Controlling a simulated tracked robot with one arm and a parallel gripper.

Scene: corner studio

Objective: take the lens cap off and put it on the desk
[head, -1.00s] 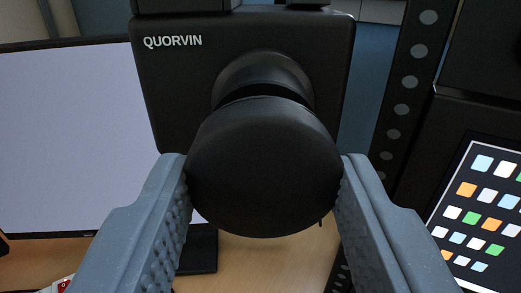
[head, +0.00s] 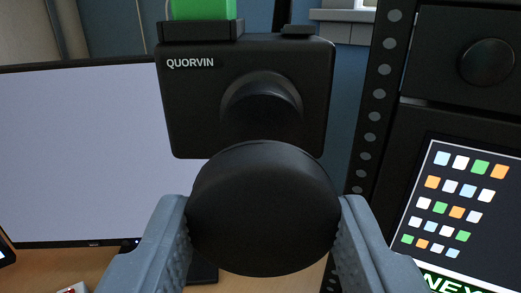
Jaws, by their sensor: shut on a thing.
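The round black lens cap (head: 264,215) is between the two grey fingers of my gripper (head: 264,222), which is shut on its sides. The black camera (head: 245,60), marked QUORVIN, stands behind and above the cap. Its lens (head: 262,100) shows above the cap's top edge, and the cap hides the lower part of the view behind it. The cap looks apart from the lens, nearer to me and lower. The wooden desk (head: 105,262) shows at the lower left, below the cap's level.
A large pale monitor (head: 85,150) stands at the left. A black rack with a perforated post (head: 372,120) and a panel of coloured squares (head: 465,200) is at the right. A green block (head: 203,10) is on the camera's top. A small white and red item (head: 72,288) lies at the lower left.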

